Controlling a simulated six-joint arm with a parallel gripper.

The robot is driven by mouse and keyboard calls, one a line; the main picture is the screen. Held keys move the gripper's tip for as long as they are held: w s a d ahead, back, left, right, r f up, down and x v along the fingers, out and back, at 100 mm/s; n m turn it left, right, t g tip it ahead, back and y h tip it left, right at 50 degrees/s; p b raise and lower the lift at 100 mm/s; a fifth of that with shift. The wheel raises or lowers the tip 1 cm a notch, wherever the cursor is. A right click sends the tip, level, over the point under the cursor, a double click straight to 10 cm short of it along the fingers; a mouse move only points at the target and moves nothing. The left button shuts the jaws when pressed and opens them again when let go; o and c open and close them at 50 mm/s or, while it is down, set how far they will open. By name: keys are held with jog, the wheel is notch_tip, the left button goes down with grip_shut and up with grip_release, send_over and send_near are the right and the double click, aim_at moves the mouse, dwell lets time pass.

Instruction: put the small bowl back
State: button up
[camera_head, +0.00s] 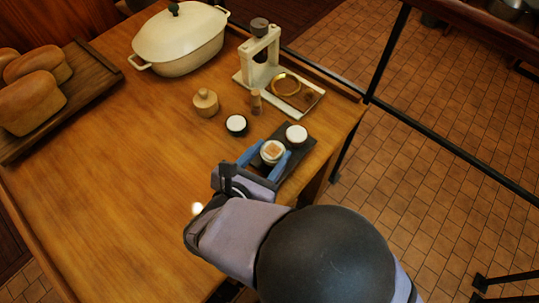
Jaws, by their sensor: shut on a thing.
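My gripper (268,158) is near the table's right front edge, its two blue fingers on either side of a small pale bowl (273,160) with brownish contents. It is shut on this bowl. The bowl is upright and appears over a dark rectangular tray (300,158); I cannot tell whether it touches the tray. A second small round vessel with a white top (296,134) stands at the tray's far end. My wrist and arm hide the tray's near part.
A dark cup with white contents (236,125) and a lidded wooden pot (205,103) stand left of the tray. Behind are a small wooden peg (256,102), a cream press-like stand (262,68) and a casserole (180,45). Bread lies on a board (82,84). The table's left middle is clear.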

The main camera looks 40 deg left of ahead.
aim_at(267, 161)
jog(key=shift+f, duration=0.75)
jog(key=shift+f, duration=0.2)
jog(key=o, duration=1.1)
jog(key=shift+r, duration=0.1)
jog(key=shift+r, duration=0.2)
jog(key=shift+s, duration=0.3)
jog(key=shift+b+v, duration=0.4)
jog(key=shift+v, duration=1.3)
